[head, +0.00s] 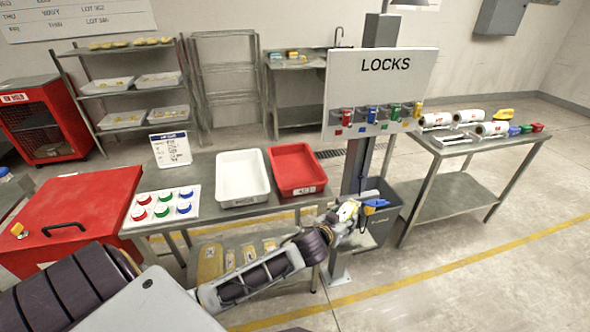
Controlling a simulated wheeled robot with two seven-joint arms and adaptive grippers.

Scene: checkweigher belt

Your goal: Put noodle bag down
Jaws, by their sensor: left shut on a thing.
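My left arm reaches from the lower left to the space between the table and the grey bin. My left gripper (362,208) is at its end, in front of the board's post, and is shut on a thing. A small white and yellow patch, seemingly the noodle bag (347,211), shows at the gripper. A blue piece sits just right of it, and I cannot tell whether it belongs to the bag or the gripper. The gripper hides much of the bag. My right gripper is out of view.
A white tray (242,200) and a red tray (318,188) stand on the table, left of the gripper. The grey bin (397,232) is below and right of it. The LOCKS board (378,80) rises above. Yellowish packs (210,264) lie on the low shelf.

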